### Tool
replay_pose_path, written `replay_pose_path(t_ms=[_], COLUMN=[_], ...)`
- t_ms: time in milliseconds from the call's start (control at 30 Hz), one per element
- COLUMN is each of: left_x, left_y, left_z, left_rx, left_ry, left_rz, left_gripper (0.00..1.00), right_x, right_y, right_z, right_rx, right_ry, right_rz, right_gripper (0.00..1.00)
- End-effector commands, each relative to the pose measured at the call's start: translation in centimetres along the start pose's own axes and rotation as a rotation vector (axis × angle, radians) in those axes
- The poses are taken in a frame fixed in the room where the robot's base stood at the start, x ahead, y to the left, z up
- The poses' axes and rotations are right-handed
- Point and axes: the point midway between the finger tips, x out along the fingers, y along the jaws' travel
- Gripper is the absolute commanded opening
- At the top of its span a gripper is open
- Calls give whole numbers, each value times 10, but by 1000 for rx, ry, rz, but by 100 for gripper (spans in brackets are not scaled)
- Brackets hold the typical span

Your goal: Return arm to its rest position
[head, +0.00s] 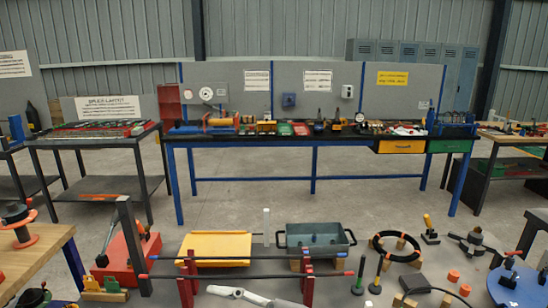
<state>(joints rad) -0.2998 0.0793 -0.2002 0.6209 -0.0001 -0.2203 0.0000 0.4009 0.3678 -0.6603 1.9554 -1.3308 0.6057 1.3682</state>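Neither of my grippers can be made out in the head view.
A yellow plate (215,246), a grey-green tray (288,244) with two handles and a black ring (397,247) on wooden blocks stand around the bars. Orange pieces (453,275) lie at right. Open floor (240,205) separates this table from the blue-legged workbench (345,142).

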Motion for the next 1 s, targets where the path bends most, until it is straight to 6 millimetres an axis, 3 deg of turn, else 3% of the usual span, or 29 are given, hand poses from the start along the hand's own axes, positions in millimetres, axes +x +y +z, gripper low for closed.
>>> replay_pose_path(t_ms=[167,300,400,500,633,767,900,1000], left_x=[0,0,0,0,0,0,0,0], left_y=[0,0,0,0,0,0,0,0], left_z=[0,0,0,0,0,0,0,0], left_rx=[0,0,0,0,0,0,0,0], left_ry=[0,0,0,0,0,0,-1,-1], left_rz=[0,0,0,0,0,0,0,0], left_gripper=[40,40,40,40,40,40,40,40], right_x=[-31,-78,-119,-163,-219,-270,-313,-334], right_y=[58,91,101,96,67,15,-60,-113], right_z=[-9,8,31,59,95,124,139,137], right_rx=[59,131,200,284,415,567,752,877], right_ry=[13,-83,-201,-354,-595,-863,-1154,-1331], right_rz=[406,701,883,1031,1161,1208,1160,1074], right_gripper=[38,38,38,38,38,38,38,38])
